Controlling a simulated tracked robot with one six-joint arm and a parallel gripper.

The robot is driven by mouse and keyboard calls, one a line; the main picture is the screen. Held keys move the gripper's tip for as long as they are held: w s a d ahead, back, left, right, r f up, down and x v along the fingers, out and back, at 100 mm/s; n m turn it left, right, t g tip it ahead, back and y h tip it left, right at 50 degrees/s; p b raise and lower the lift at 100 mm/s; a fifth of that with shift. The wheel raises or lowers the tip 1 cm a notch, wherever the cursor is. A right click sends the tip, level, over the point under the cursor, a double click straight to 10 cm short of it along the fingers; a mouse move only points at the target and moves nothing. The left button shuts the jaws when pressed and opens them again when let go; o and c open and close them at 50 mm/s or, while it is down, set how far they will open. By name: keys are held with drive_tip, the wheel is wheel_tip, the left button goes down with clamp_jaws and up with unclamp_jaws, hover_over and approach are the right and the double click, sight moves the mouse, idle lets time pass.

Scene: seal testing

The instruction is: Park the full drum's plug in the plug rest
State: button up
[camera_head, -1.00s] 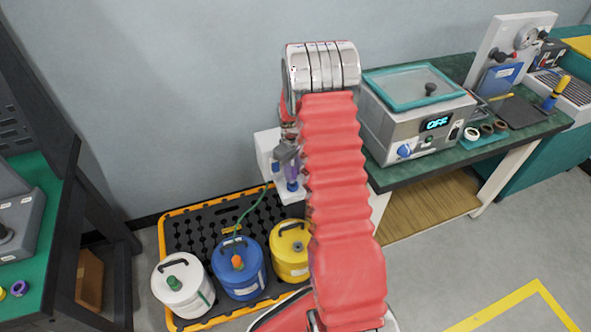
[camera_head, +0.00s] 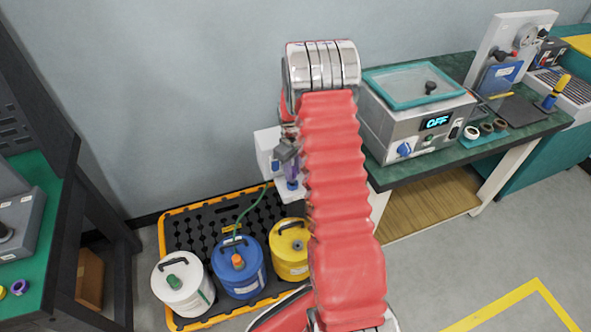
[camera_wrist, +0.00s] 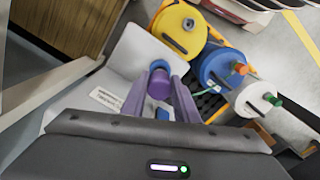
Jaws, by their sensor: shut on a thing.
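In the wrist view my gripper (camera_wrist: 160,96) is shut on a short purple plug (camera_wrist: 158,87). The plug is over the white stand (camera_wrist: 135,55), with a blue round piece (camera_wrist: 158,65) at its far end; I cannot tell whether they touch. A second blue piece (camera_wrist: 163,114) shows near the fingers. In the head view my gripper (camera_head: 291,176) is beside the white stand (camera_head: 266,146), partly hidden by my red arm. A yellow drum (camera_head: 290,262), a blue drum (camera_head: 240,278) and a white drum (camera_head: 182,300) stand below. The yellow drum's top shows a dark grey spot; I cannot tell whether it is open.
The drums stand on a black pallet with a yellow rim (camera_head: 165,240). A green bench (camera_head: 400,176) with a test chamber (camera_head: 415,110) is at right. A dark bench frame (camera_head: 62,190) is at left.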

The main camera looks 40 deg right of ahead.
drive_tip(key=shift+f, duration=1.25)
idle(0.5)
drive_tip(key=o, duration=1.2)
drive_tip(key=shift+r, duration=0.1)
drive_tip(key=shift+r, duration=0.65)
wheel_tip(320, 180, up, 12)
drive_tip(key=shift+a+r, duration=0.1)
drive_tip(key=shift+m, duration=0.3)
